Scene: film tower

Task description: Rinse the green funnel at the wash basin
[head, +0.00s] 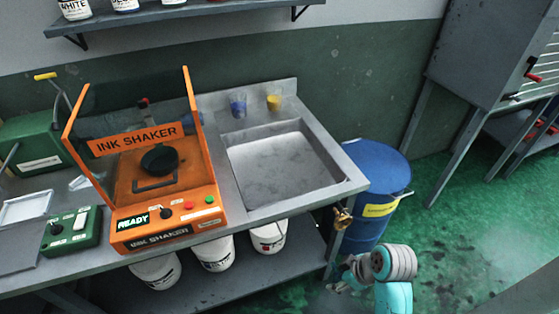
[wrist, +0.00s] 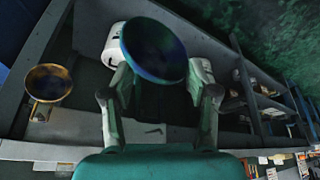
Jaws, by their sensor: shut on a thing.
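My gripper (wrist: 160,92) is shut on a round, wide-mouthed funnel (wrist: 153,48) in the wrist view. Its rim looks blue and its inside dark; I cannot make out green on it. In the head view my gripper (head: 347,278) is low at the bottom right, beside the counter's front right corner and below the basin's rim; the held funnel is not clear there. The wash basin (head: 283,168) is a square grey metal sink set in the counter, and it looks empty. A brass funnel-shaped fitting (head: 343,217) sits at the counter's right front corner; it also shows in the wrist view (wrist: 48,83).
An orange ink shaker (head: 160,190) stands left of the basin. A blue cup-like thing (head: 238,105) and a yellow one (head: 273,102) stand behind it. A blue drum (head: 375,175) stands right of the counter. White buckets (head: 213,253) sit below. Green floor lies open at right.

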